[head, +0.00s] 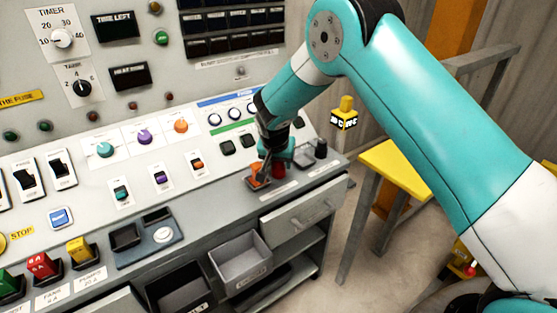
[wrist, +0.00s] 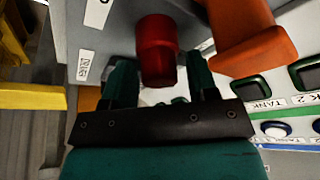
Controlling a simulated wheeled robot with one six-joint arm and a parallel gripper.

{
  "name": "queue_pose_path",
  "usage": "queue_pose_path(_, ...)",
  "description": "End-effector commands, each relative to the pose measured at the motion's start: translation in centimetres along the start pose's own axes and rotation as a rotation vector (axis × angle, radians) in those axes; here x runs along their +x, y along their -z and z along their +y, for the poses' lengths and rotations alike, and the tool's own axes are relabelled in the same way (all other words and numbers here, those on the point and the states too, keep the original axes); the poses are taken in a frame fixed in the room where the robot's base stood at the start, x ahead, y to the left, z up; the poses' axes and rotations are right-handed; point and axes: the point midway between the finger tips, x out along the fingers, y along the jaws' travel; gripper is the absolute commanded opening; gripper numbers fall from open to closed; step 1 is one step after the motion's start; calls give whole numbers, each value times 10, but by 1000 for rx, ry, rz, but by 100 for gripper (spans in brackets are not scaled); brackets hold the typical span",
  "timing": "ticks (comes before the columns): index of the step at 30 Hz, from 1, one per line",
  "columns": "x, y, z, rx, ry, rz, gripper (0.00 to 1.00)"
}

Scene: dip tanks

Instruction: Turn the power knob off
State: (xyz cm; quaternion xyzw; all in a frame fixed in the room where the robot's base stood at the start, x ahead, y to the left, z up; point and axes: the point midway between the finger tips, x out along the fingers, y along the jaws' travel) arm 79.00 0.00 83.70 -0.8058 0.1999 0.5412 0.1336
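A red cylindrical knob (wrist: 157,45) stands out between my fingers in the wrist view. In the head view it shows as a small red piece (head: 278,171) at the right end of the console's front ledge. I cannot read a label that names it as the power knob. My gripper (wrist: 161,82) has its two teal fingers apart, one on each side of the knob, with narrow gaps beside it. In the head view my gripper (head: 277,160) is low over the ledge and partly hides the knob. An orange handle (wrist: 252,38) is right of the knob in the wrist view.
The orange handle also shows just left of my gripper in the head view (head: 258,175). Teal, purple and orange dials (head: 145,135) line the sloped panel. A yellow-topped stool (head: 397,168) stands right of the console.

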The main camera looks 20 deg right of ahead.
Motion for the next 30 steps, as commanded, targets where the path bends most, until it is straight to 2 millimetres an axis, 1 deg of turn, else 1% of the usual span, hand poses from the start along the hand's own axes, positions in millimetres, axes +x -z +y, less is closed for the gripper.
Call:
queue_pose_path(9, -1, 1, 0, 1, 1, 4, 60)
queue_pose_path(11, -5, 2, 0, 1, 2, 5, 60)
queue_pose_path(14, -16, 2, -1, 1, 3, 7, 60)
queue_pose_path(17, -37, 2, -1, 0, 4, 7, 60)
queue_pose_path(27, -124, 0, -1, 0, 4, 6, 60)
queue_pose_path(30, -144, 0, -1, 0, 4, 5, 60)
